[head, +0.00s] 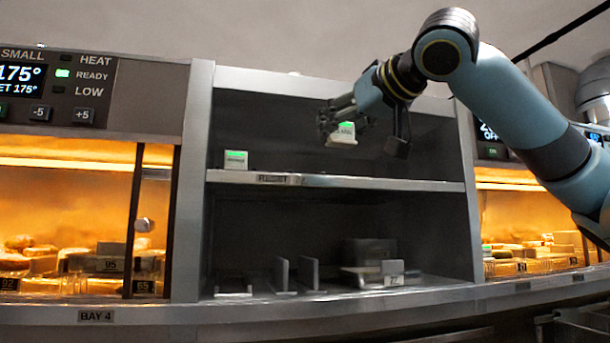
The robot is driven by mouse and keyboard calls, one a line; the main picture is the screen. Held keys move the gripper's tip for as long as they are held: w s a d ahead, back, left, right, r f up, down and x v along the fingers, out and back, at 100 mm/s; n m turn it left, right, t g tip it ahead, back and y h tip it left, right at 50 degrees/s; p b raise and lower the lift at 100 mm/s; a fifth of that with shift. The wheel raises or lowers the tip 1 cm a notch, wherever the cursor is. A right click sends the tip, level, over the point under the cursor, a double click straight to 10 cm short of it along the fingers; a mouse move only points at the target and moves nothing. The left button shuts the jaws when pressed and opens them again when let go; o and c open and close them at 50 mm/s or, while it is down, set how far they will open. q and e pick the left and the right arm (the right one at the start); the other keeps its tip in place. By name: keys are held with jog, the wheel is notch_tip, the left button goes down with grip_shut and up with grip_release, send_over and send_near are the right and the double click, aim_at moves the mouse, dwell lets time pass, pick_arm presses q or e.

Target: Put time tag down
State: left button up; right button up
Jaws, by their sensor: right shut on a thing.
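My right gripper (343,123) reaches in from the right, in front of the upper compartment of the open shelf unit. It is shut on a small white time tag (341,138) with a green top band. The tag is held a little above the middle shelf board (400,184), slightly tilted, apart from the board. Another white tag with a green band (236,160) stands upright at the left end of that board. The writing on the held tag is too small to read. My left gripper is not in view.
The middle and right of the upper shelf are clear. The lower compartment holds metal dividers (282,273) and a dark box (368,252). Lit warming bays with food (60,262) flank the unit. A control panel (55,90) reads 175° at left.

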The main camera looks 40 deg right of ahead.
jog(key=shift+s+d+r+m+h, duration=0.15)
jog(key=shift+s+d+r, duration=0.15)
jog(key=shift+r, duration=0.15)
jog(key=shift+s+d+r+m+h, duration=0.15)
jog(key=shift+s+r, duration=0.1)
jog(key=shift+r, duration=0.15)
jog(key=shift+w+d+r+p, duration=0.2)
jog(key=shift+w+p, duration=0.1)
jog(key=shift+p, duration=0.1)
jog(key=p+x, duration=0.2)
jog(key=x, duration=0.3)
jog(key=r+p+x, duration=0.1)
jog(key=p+x, duration=0.2)
jog(key=x, duration=0.3)
jog(key=r+p+x, duration=0.1)
jog(key=p+x, duration=0.2)
jog(key=x, duration=0.2)
jog(key=shift+w+d+r, duration=0.1)
jog(key=shift+w+d, duration=0.15)
jog(key=shift+w, duration=0.35)
notch_tip(320, 180, down, 4)
jog(key=shift+d+r+p, duration=0.1)
jog(key=shift+p, duration=0.3)
